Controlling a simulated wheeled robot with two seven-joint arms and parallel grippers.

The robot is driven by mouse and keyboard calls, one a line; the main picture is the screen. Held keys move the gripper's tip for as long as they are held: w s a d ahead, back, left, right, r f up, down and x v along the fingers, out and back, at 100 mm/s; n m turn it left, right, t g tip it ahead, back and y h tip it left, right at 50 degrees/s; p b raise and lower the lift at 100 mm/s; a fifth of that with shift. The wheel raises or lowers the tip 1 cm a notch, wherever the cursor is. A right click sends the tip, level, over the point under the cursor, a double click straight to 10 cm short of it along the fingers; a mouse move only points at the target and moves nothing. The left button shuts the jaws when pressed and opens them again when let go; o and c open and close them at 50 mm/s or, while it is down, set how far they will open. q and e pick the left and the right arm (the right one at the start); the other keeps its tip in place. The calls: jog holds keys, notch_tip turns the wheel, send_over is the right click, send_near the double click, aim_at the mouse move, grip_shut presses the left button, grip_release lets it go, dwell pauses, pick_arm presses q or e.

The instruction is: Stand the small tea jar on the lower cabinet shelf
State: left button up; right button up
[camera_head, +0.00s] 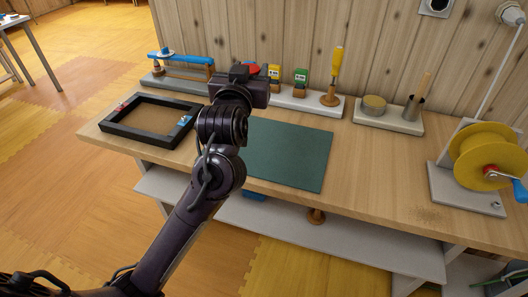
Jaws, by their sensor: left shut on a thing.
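My left gripper (257,80) reaches over the back of the wooden bench, beside a white rail of small tools. It is shut, but its fingers and what they hold are mostly hidden behind the wrist. A red piece (251,70) shows just behind it; I cannot tell whether it is in the jaws. I make out no clear tea jar. A pale lower shelf (290,226) runs under the bench top; it bears a blue thing (255,196) and a small wooden piece (316,216), both partly hidden. My right gripper is out of view.
A black-framed tray (112,133) lies left, a green mat (290,155) mid-bench, a yellow reel (482,157) right. Bare wood lies right of the mat.

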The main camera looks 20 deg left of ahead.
pick_arm(q)
jog(key=shift+r, duration=0.4)
jog(key=b, duration=0.1)
send_over(252, 154)
notch_tip(252, 154, down, 20)
jog(key=shift+a+r, duration=0.1)
jog(key=shift+r, duration=0.05)
jog(key=o, duration=1.2)
jog(key=shift+o, duration=0.2)
